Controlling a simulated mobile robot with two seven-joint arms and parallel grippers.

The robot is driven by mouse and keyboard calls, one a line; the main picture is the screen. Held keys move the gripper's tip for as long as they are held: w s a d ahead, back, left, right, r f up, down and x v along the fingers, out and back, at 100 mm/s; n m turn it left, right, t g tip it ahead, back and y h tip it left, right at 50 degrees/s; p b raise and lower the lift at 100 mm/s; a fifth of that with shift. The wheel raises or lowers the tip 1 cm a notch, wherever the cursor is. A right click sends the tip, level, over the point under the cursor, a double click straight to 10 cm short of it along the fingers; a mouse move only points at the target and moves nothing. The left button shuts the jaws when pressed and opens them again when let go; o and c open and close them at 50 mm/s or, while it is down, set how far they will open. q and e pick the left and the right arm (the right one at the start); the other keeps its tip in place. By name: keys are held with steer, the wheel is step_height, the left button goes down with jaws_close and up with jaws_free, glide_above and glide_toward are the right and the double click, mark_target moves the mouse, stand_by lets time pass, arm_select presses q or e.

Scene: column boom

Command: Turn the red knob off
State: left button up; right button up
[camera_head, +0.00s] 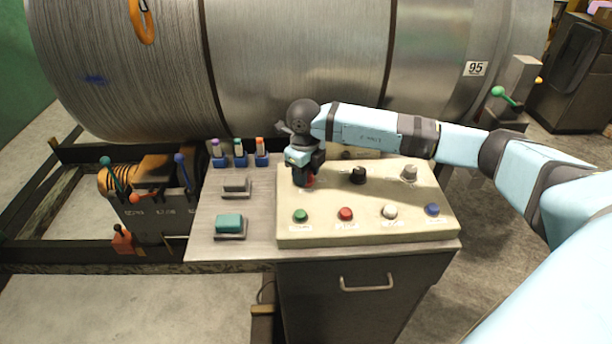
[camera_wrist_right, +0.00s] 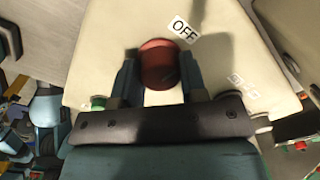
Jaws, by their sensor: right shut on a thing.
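The red knob (camera_wrist_right: 158,66) sits on the cream control panel (camera_head: 330,225), at its back left in the head view. My right gripper (camera_wrist_right: 157,82) is shut on the red knob, with one finger on each side of it in the wrist view. In the head view the right gripper (camera_head: 305,178) reaches down from above and hides most of the knob. An OFF label (camera_wrist_right: 184,30) shows beside the knob in the wrist view. The knob's pointer is too unclear to read. My left gripper is in neither view.
A black knob (camera_head: 358,175) and a pale knob (camera_head: 410,173) stand right of the gripper. Green (camera_head: 300,215), red (camera_head: 346,213), white (camera_head: 390,210) and blue (camera_head: 432,209) buttons line the panel's front. A large metal drum (camera_head: 300,60) stands behind. Small bottles (camera_head: 239,153) stand left.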

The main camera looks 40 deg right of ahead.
steer(key=shift+n, duration=0.6)
steer(key=shift+b, duration=0.3)
steer(key=o, duration=0.9)
steer(key=shift+o, duration=0.2)
steer(key=shift+r, duration=0.2)
step_height(320, 180, up, 14)
steer(key=shift+a+f, duration=0.25)
